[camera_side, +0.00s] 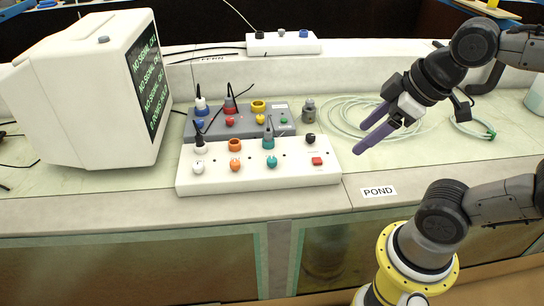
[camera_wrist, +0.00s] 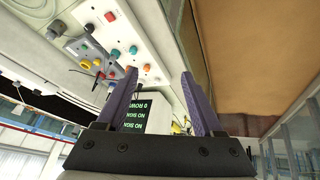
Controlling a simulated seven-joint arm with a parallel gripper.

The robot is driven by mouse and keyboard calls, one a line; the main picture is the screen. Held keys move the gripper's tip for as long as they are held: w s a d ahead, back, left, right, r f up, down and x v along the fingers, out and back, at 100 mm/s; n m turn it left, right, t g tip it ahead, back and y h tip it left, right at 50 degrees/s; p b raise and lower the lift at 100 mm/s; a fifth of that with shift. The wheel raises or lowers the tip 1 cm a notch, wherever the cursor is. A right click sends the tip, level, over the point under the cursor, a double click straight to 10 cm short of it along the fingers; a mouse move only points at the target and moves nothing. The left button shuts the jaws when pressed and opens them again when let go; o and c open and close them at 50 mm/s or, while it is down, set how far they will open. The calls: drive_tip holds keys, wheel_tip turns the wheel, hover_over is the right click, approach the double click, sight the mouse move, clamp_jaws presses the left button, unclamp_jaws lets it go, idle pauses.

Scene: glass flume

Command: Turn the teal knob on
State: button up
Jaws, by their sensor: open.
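The teal knob (camera_side: 272,162) is a small round knob in the front row of the white panel box (camera_side: 210,184), between an orange knob (camera_side: 235,165) and a red switch (camera_side: 317,161). In the wrist view the teal knob (camera_wrist: 133,50) shows beyond my left finger. A teal socket with a plug (camera_side: 268,141) sits just behind it. My gripper (camera_side: 361,138) has purple fingers, spread apart and empty. It is above the counter, right of the white box and apart from the knob. Both fingers (camera_wrist: 158,73) show in the wrist view.
A grey box (camera_side: 290,110) with knobs and plugged cables stands behind the white one. A white monitor (camera_side: 90,90) is at left. Coiled pale tubing (camera_side: 350,108) lies behind my gripper. A POND label (camera_side: 378,191) is on the front ledge. The counter right of the white box is mostly clear.

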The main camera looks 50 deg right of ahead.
drive_tip(key=w+r+n+g, duration=0.1)
drive_tip(key=w+r+n, duration=0.35)
drive_tip(key=w, duration=0.35)
drive_tip(key=n+g, duration=0.4)
drive_tip(key=g, duration=0.1)
hover_over(272, 159)
wheel_tip(272, 159, down, 16)
drive_tip(key=f, duration=0.1)
wheel_tip(272, 159, down, 13)
drive_tip(key=shift+f, duration=0.1)
clamp_jaws()
